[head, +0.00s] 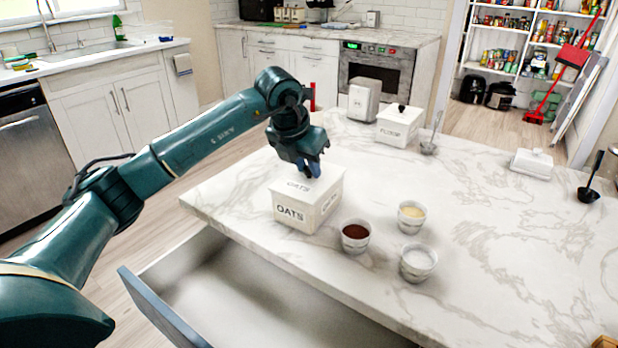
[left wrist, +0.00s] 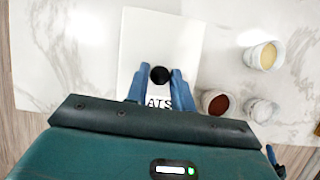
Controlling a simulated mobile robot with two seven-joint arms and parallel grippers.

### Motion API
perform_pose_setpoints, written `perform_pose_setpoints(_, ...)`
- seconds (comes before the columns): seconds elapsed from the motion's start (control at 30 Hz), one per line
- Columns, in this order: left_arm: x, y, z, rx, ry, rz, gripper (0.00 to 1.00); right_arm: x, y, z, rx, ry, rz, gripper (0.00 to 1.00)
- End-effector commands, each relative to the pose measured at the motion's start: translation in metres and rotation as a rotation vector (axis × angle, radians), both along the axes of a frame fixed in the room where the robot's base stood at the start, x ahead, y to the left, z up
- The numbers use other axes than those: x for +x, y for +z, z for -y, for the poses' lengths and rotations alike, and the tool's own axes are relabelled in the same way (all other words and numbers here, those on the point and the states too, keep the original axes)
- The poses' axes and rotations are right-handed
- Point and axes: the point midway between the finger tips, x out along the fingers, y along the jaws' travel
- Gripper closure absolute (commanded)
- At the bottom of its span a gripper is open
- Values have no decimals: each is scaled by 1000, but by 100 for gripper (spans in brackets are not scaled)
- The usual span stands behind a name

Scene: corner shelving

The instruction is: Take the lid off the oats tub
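The white square oats tub (head: 295,212) stands upright on the marble counter near its front left edge, with its lid (head: 318,186) on. In the left wrist view the lid (left wrist: 180,40) shows from above, with a round black knob (left wrist: 159,74) and part of its lettering. My left gripper (head: 312,172) points down over the lid and hides the knob in the head view. In the left wrist view its blue fingers (left wrist: 160,85) are apart, one on each side of the knob, with a small gap showing.
Bowls of brown (head: 355,236), yellow (head: 411,217) and white contents (head: 417,263) stand right of the tub. A flour tub (head: 398,130) with a black knob stands farther back. An open drawer (head: 165,310) juts out below the counter. The counter's right side is mostly clear.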

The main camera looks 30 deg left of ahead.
Motion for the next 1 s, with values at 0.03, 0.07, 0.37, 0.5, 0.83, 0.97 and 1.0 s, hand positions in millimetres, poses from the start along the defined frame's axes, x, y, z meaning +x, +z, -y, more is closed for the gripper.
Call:
perform_pose_setpoints(0.03,0,0,0,0,0,0,80,0,0,0,0,0,0,64)
perform_pose_setpoints(0.07,0,0,0,0,0,0,83,0,0,0,0,0,0,64)
perform_pose_setpoints(0.37,0,1,0,0,0,1,100,0,0,0,-1,-1,-1,64)
perform_pose_setpoints(0.5,0,1,0,0,0,1,100,0,0,0,-1,-1,-1,64)
perform_pose_setpoints(0.83,1,51,0,-1,1,5,100,-1,1,0,-1,2,-14,64)
perform_pose_setpoints(0.97,1,76,0,-1,1,5,100,0,0,-1,-1,4,-23,64)
perform_pose_setpoints(1.0,1,82,0,-1,2,4,100,1,-1,-2,-1,5,-25,64)
